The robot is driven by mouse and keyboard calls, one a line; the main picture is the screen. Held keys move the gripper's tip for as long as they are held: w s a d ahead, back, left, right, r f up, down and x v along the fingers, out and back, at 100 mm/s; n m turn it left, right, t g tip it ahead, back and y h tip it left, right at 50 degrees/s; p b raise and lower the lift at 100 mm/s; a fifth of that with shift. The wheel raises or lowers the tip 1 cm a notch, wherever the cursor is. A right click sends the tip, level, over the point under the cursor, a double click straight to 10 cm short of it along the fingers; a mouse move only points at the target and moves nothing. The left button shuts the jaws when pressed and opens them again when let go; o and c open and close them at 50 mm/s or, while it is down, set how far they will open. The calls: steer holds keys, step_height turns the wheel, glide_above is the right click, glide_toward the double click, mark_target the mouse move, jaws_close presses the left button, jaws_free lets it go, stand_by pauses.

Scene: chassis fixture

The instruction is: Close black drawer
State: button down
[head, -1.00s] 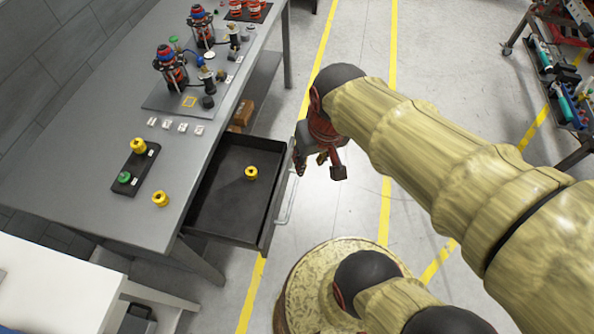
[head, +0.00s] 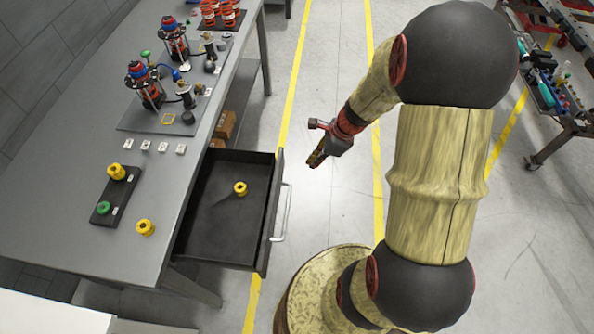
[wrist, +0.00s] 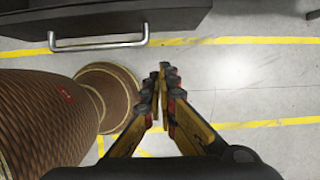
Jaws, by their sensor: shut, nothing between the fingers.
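The black drawer (head: 217,244) is pulled out from under the grey table, with a yellow ring-shaped part (head: 240,188) lying inside. Its metal handle (head: 284,212) is on the outer front face. In the wrist view, the drawer's dark front (wrist: 180,22) and the handle (wrist: 97,44) show at the top. My gripper (head: 316,161) is shut and empty, in the air to the right of the drawer, near its far front corner and apart from the handle. The fingertips (wrist: 159,72) are together in the wrist view, over the floor.
The table (head: 60,215) carries a black holder (head: 115,195) with a yellow and a green part, another yellow part (head: 145,227), and assemblies on a plate. Brown boxes (head: 225,125) sit on a shelf behind the drawer. A tool cart (head: 560,100) stands at the right. Floor beside the drawer is open.

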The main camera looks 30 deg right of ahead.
steer(key=w+a+f+b, duration=0.4)
steer(key=a+f+b, duration=0.1)
steer(key=f, duration=0.4)
steer(key=shift+w+a, duration=0.2)
steer(key=shift+a, duration=0.45)
steer(key=w+a+p, duration=0.4)
steer(key=w+a, duration=0.1)
steer(key=a, duration=0.2)
steer(key=w+a+p, duration=0.4)
steer(key=w+a, duration=0.2)
steer(key=a, duration=0.2)
steer(key=w+a+p, duration=0.4)
steer(key=w+a, duration=0.1)
steer(key=a, duration=0.3)
steer(key=shift+w, duration=0.4)
